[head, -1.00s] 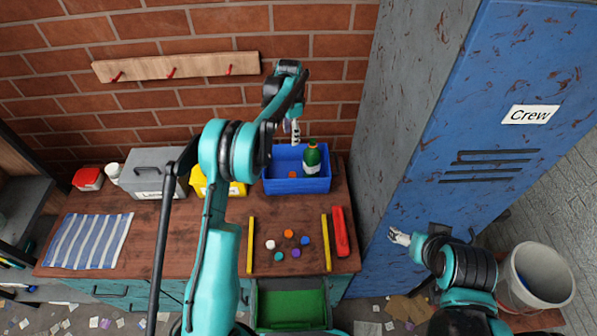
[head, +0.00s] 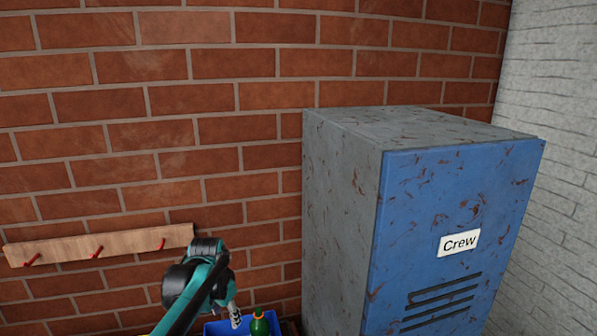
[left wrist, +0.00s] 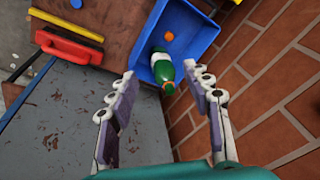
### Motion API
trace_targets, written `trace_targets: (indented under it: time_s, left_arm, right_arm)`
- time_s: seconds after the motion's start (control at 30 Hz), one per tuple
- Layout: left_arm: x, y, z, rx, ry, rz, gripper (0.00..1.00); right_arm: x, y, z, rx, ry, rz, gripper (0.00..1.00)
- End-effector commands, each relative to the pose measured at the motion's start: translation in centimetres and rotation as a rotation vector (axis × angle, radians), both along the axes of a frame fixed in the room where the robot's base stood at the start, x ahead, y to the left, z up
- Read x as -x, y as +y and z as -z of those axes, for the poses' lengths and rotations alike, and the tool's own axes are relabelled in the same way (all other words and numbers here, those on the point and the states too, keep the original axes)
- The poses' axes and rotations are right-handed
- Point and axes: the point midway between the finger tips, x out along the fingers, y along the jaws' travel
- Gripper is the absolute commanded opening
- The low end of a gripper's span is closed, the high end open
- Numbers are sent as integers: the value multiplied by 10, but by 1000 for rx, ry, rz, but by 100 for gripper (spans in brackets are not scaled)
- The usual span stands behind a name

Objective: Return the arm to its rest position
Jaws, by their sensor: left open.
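My left gripper (head: 234,315) shows at the bottom of the head view, beside the green bottle (head: 260,324) and above the blue bin (head: 215,328). In the left wrist view my left gripper (left wrist: 159,74) is open, its two purple-padded fingers wide apart with nothing between the pads. Beyond the fingers, the green bottle with a white label (left wrist: 163,68) and an orange piece (left wrist: 168,36) are in the blue bin (left wrist: 203,38). Most of the bin is cut off in the head view. My right gripper is not in view.
A grey and blue locker (head: 345,220) marked "Crew" stands right of the bin. A wooden rack with red pegs (head: 120,243) hangs on the brick wall (head: 200,100). In the left wrist view a red bar-shaped thing (left wrist: 70,48) and a yellow strip (left wrist: 62,24) lie on the worktop.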

Motion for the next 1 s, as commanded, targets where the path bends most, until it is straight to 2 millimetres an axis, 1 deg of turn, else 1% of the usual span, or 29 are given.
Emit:
trace_targets:
  time_s: [0.03, 0.2, 0.37, 0.5, 0.57, 0.6, 0.7, 0.83, 0.9, 1.0]
  left_arm:
    - [16, -1, 0, 6, -20, -25, 50]
    - [65, -5, -3, 36, -91, -122, 50]
    - [112, -8, 5, 70, -157, -212, 50]
    - [152, -10, 20, 106, -215, -290, 50]
    - [169, -11, 29, 123, -239, -321, 50]
    - [180, -12, 35, 134, -255, -343, 50]
    - [205, -13, 53, 164, -294, -394, 50]
    - [230, -14, 76, 200, -335, -449, 50]
    - [239, -14, 85, 215, -352, -470, 50]
    - [247, -15, 93, 229, -366, -491, 50]
  right_arm:
    - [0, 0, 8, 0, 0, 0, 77]
    - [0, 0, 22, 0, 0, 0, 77]
    - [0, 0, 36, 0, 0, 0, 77]
    - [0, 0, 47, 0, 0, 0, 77]
    - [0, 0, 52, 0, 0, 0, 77]
    - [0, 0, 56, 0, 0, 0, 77]
    - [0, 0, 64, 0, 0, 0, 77]
    - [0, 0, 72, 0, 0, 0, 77]
    - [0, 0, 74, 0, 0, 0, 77]
    - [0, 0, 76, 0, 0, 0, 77]
